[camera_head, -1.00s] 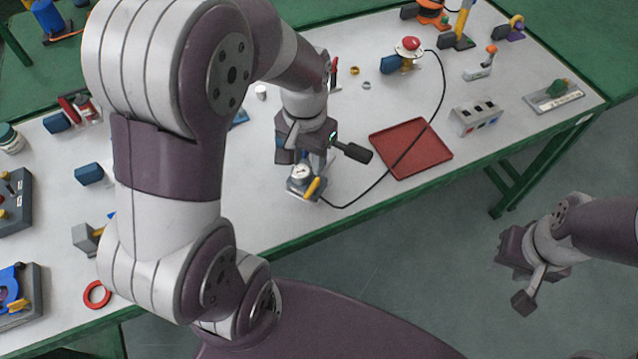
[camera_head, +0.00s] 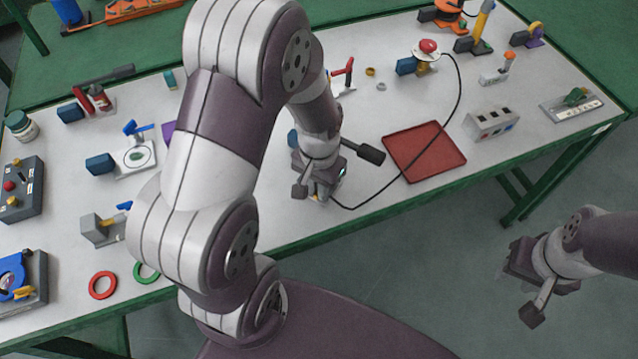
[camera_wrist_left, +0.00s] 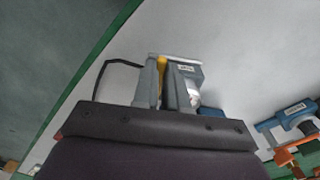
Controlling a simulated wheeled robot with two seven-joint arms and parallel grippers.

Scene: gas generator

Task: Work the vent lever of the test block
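The test block is a small grey block with a white gauge and a yellow lever. In the head view my left gripper (camera_head: 318,190) is directly over it and hides most of it. In the left wrist view the block (camera_wrist_left: 188,70) lies just past my fingertips, with the gauge at the right finger. The yellow lever (camera_wrist_left: 161,68) stands between the two fingers of my left gripper (camera_wrist_left: 162,82), with very little gap on either side. I cannot tell whether the fingers press on it.
A black cable (camera_head: 400,170) runs from the block across the red tray (camera_head: 392,140) to a red-button device (camera_head: 428,50). The green table edge (camera_head: 300,234) is close in front. Other fixtures stand left and behind; a blue-handled one shows in the wrist view (camera_wrist_left: 290,115).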

